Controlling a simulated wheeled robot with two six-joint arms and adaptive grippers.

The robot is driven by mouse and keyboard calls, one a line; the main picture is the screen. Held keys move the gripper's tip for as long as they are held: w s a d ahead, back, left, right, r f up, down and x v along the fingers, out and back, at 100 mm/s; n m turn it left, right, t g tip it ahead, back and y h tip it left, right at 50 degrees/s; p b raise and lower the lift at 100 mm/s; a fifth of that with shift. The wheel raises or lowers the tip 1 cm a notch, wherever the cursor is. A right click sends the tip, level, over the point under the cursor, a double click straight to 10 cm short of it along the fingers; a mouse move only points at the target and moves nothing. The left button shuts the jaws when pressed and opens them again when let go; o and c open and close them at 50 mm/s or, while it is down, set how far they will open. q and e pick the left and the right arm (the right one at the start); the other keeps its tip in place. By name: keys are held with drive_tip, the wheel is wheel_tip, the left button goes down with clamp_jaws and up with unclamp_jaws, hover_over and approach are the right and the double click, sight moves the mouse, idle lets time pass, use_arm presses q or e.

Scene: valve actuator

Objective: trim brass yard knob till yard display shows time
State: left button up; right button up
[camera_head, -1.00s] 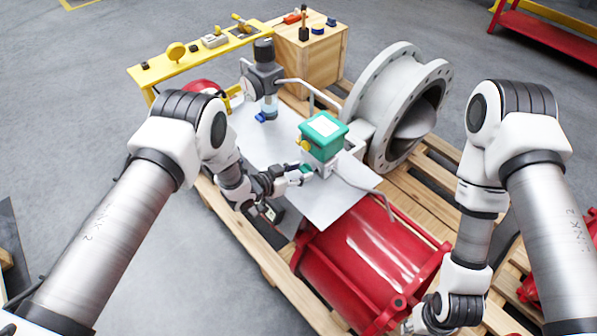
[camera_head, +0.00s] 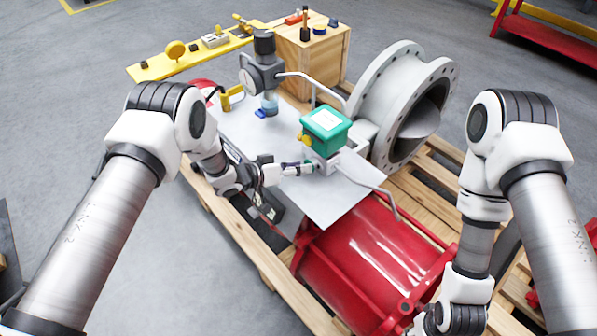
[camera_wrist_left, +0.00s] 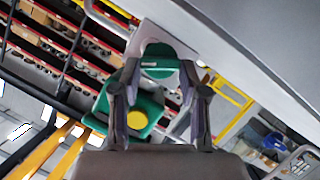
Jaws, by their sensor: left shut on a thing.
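A green-topped box (camera_head: 325,126) stands on the grey plate (camera_head: 345,187), with a small yellow knob (camera_head: 304,140) on its left side. In the left wrist view the green box (camera_wrist_left: 118,104) and round yellow knob (camera_wrist_left: 137,118) show behind the fingers. My left gripper (camera_head: 306,169) is at the block under the box. My right gripper (camera_head: 420,322) is mostly hidden low right.
A big grey flanged valve (camera_head: 395,105) is right of the box, a red cylinder (camera_head: 365,262) in front. A yellow shelf (camera_head: 190,60) and wooden crate (camera_head: 312,62) are behind.

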use_arm(q)
drive_tip(key=shift+n, duration=0.4)
drive_tip(key=o, duration=1.1)
drive_tip(key=shift+w, duration=0.1)
drive_tip(key=shift+o, duration=0.2)
drive_tip(key=shift+a, duration=0.15)
drive_tip(key=v, duration=1.2)
